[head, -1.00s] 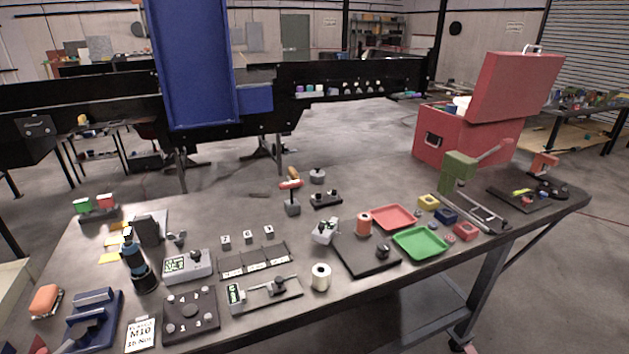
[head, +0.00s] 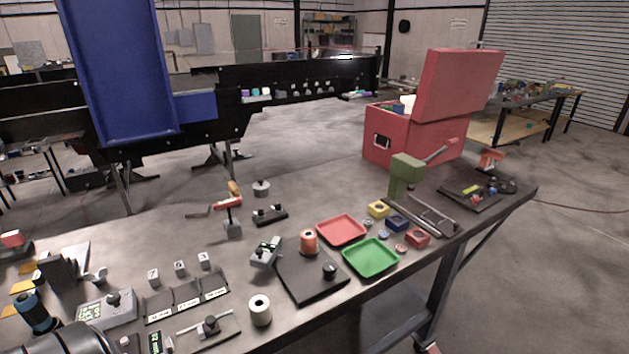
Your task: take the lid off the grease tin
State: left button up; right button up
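A squat grey round can (head: 261,188) with a small knob on top stands near the table's back edge, in the middle left of the head view. It looks like the grease tin with its lid on, but it is too small to be certain. No other lidded tin is clear. Neither of my grippers shows. A dark rounded part at the bottom left corner looks like a piece of my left arm, without fingers in view.
A red-handled tool (head: 231,212) stands left of the can, and a dark block with knobs (head: 270,214) is just in front. A red tray (head: 341,229), a green tray (head: 370,258) and a green press (head: 405,172) stand to the right. Bare tabletop lies right of the can.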

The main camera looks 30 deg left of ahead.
aim_at(261, 183)
jog(key=z, duration=0.35)
jog(key=i, duration=0.7)
jog(key=u, duration=0.55)
jog(key=i, duration=0.5)
jog(key=u, duration=0.7)
